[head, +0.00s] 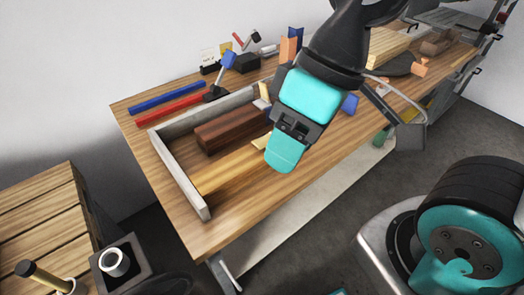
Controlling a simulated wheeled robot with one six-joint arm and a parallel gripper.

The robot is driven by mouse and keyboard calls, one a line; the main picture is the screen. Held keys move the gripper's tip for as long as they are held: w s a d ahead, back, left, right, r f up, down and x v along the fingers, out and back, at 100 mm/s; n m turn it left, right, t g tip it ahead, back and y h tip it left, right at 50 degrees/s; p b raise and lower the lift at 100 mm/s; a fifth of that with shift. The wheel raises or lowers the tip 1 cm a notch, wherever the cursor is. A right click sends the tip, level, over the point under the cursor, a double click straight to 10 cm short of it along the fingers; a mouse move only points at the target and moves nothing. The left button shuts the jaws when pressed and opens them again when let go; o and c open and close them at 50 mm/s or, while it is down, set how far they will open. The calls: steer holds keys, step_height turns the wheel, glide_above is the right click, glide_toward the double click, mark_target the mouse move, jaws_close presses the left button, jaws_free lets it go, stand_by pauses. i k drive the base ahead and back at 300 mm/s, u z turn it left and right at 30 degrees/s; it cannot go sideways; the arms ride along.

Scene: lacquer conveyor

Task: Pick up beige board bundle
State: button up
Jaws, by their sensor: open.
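A pale beige block of boards (388,46) lies toward the far right end of the wooden workbench, partly hidden behind my arm. It looks like the beige board bundle, though single boards cannot be made out. My gripper (284,152) hangs over the right part of the tray, well apart from the pale block. It is open, with nothing seen in it.
Blue (167,98) and red (170,108) bars lie behind the tray (180,176) on the workbench (250,212). Small tools and upright pieces stand along the back. A slatted wooden surface (38,205) is at lower left. The bench's front strip is clear.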

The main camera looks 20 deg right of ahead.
mark_target(218, 180)
steer(key=k, duration=1.25)
steer(key=u, duration=0.35)
steer(key=i, duration=0.7)
steer(key=u, duration=0.95)
steer(key=i, duration=0.3)
steer(key=u, duration=0.2)
